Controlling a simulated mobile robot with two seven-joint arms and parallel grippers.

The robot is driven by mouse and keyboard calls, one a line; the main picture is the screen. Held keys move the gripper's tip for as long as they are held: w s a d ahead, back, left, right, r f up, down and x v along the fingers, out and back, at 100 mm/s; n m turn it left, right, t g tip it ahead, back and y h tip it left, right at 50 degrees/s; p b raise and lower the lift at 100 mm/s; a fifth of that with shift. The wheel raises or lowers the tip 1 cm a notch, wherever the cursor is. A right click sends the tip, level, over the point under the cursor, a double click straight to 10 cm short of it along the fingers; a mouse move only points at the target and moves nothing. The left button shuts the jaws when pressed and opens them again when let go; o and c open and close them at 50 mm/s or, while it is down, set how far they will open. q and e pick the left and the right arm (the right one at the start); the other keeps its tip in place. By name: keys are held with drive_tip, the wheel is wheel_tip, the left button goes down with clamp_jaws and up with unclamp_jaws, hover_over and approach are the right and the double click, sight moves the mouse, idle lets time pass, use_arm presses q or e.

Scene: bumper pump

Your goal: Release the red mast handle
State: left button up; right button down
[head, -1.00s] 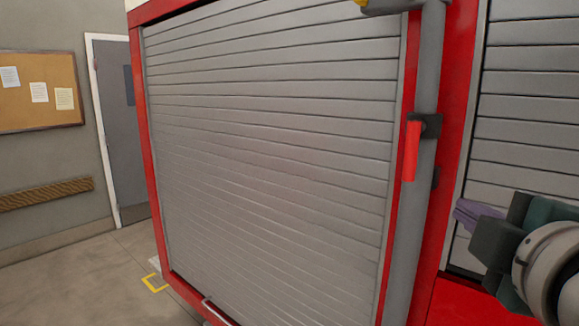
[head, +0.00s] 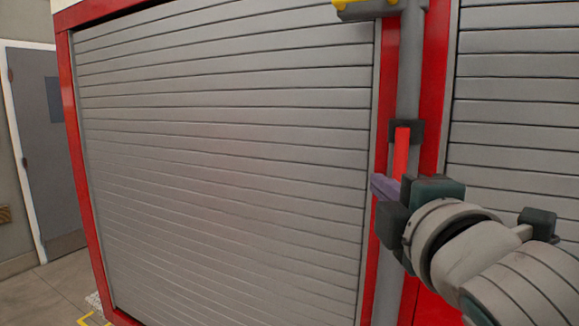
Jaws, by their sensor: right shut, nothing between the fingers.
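The red mast handle (head: 401,151) hangs down from a dark clamp (head: 417,131) on the grey vertical mast (head: 408,85). Its lower end is hidden behind my right gripper. My right gripper (head: 380,185) is at the handle's lower end, with its purple fingertips pointing left. The fingers look closed together with nothing between them. I cannot tell whether the gripper touches the handle. My left gripper is not in view.
A large grey roller shutter (head: 225,150) in a red frame stands left of the mast. Another shutter (head: 515,110) is at the right. A grey fitting with yellow on top (head: 368,10) sticks out near the mast's top. A grey door (head: 48,150) is at far left.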

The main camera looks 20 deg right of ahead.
sight(400, 158)
drive_tip(key=w+d+p, duration=0.4)
drive_tip(key=w+d, duration=0.1)
drive_tip(key=shift+w+d+p, duration=0.3)
drive_tip(key=shift+d+p, duration=0.1)
drive_tip(key=shift+r, duration=0.1)
idle(0.3)
